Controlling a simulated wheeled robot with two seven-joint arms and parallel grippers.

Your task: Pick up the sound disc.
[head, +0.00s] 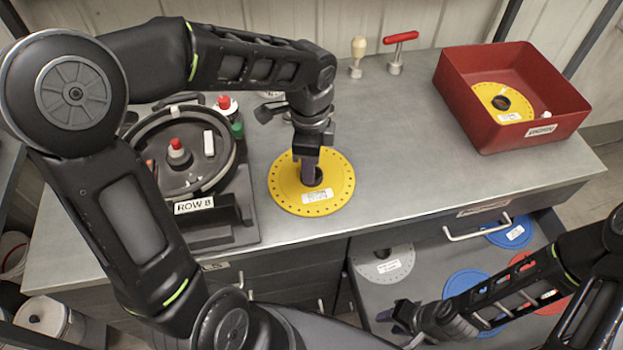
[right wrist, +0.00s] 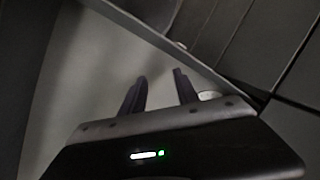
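A yellow disc (head: 283,190) with a ring of small holes and a white label lies flat on the grey bench. Another yellow disc (head: 488,92) lies in the red box; whether either is damaged is too small to tell. My left gripper (head: 309,180) points down at the middle of the bench disc, its fingertips at or just above the centre. Its fingers overlap side-on, so their gap and any hold are hidden. My right gripper (head: 394,317) is low, over the front of the open drawer. In the right wrist view its two fingers (right wrist: 161,85) are apart with nothing between them.
The red box (head: 540,132) stands at the bench's back right. The black seed meter (head: 185,208), marked ROW 8, stands left of the disc. A red-handled tool (head: 400,38) stands behind. The open drawer holds grey (head: 385,265), blue (head: 510,232) and red discs. Bench right of centre is clear.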

